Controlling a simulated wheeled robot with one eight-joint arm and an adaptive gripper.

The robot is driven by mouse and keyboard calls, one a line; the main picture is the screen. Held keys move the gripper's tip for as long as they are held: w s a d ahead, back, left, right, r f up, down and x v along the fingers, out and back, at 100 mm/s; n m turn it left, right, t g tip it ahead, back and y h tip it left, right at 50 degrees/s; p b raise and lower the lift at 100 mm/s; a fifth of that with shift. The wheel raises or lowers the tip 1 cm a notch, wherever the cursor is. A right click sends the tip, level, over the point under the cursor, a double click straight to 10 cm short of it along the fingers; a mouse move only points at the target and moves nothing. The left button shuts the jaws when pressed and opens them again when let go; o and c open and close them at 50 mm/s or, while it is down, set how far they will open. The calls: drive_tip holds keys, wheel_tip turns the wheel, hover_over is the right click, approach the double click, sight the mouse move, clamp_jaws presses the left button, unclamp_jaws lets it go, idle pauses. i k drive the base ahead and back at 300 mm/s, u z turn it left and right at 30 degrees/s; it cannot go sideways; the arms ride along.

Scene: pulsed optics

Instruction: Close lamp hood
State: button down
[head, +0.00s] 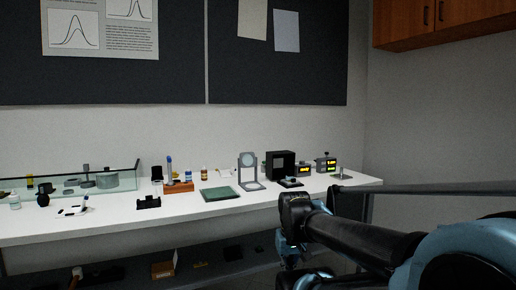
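A black box-shaped housing (281,166) stands toward the right end of the white bench; its front looks dark and open. It may be the lamp and its hood, but I cannot tell for sure. A small dark part (290,183) lies at its front foot. My arm reaches in from the lower right, and my gripper (291,260) hangs low in front of the bench edge, apart from the housing. Its fingers are small, dark and partly hidden, so I cannot tell whether they are open or shut.
A round lens in a grey stand (249,171) is left of the housing. A green pad (221,194), a brown rack (179,187) and a glass-walled tray (137,176) are farther left. The bench front (180,210) is mostly clear.

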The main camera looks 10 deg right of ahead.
sight(277, 163)
drive_tip(key=z, duration=0.4)
drive_tip(key=i, duration=1.2)
drive_tip(key=z, duration=0.7)
